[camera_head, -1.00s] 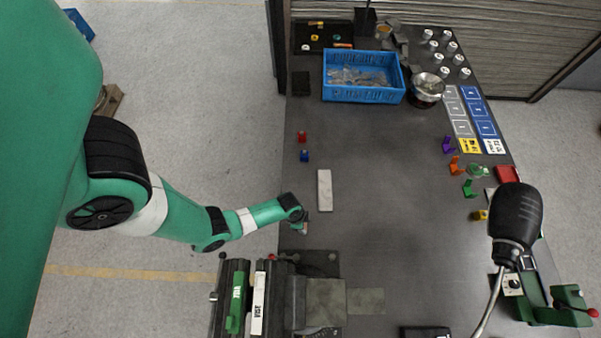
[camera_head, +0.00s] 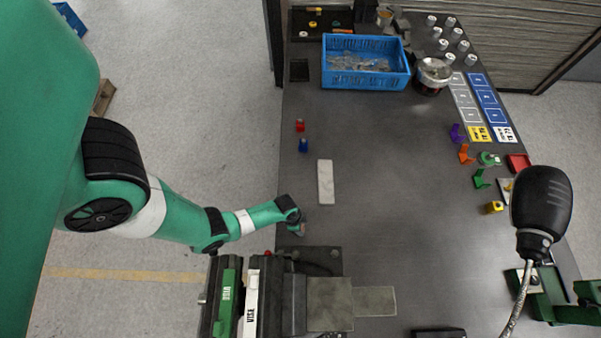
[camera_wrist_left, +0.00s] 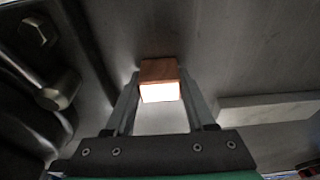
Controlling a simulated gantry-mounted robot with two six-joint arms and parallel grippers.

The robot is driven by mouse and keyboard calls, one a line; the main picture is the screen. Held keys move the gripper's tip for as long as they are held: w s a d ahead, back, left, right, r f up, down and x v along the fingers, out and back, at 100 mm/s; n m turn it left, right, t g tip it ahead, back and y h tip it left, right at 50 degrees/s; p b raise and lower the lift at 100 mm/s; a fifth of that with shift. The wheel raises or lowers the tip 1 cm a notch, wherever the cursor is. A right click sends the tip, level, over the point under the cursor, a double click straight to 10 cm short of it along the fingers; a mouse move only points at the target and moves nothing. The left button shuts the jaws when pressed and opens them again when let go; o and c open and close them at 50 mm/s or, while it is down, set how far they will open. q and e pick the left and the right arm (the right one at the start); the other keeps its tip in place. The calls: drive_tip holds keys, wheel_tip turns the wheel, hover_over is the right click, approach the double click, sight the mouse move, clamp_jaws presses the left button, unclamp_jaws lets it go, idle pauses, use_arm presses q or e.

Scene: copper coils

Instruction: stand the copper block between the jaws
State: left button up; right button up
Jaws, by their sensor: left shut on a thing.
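My left gripper (camera_head: 299,229) is over the left edge of the workbench, just beyond the vise. In the left wrist view the gripper (camera_wrist_left: 160,92) is shut on the copper block (camera_wrist_left: 160,73), with a finger on each side of it. The block's near face is brightly lit. The block is small and mostly hidden by the gripper in the head view. The vise (camera_head: 252,302) stands at the bench's near left, with a green label and a white label along it. Part of its dark metal and handle (camera_wrist_left: 62,90) shows at the left of the wrist view.
A pale flat bar (camera_head: 326,182) lies beyond the gripper, with a red piece (camera_head: 299,126) and a blue piece (camera_head: 303,145) farther off. A blue crate (camera_head: 366,81) stands at the back. A black gooseneck head (camera_head: 541,205) is at the right. The bench's middle is clear.

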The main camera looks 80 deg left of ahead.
use_arm(q)
drive_tip(key=shift+w, duration=0.1)
drive_tip(key=shift+f, duration=0.25)
drive_tip(key=o, duration=1.3)
drive_tip(key=shift+c, duration=0.2)
drive_tip(key=shift+r, duration=0.15)
wheel_tip(320, 180, up, 12)
drive_tip(key=s+p, duration=0.2)
drive_tip(key=p, duration=0.9)
drive_tip(key=shift+s+a, duration=0.2)
drive_tip(key=shift+a, duration=0.05)
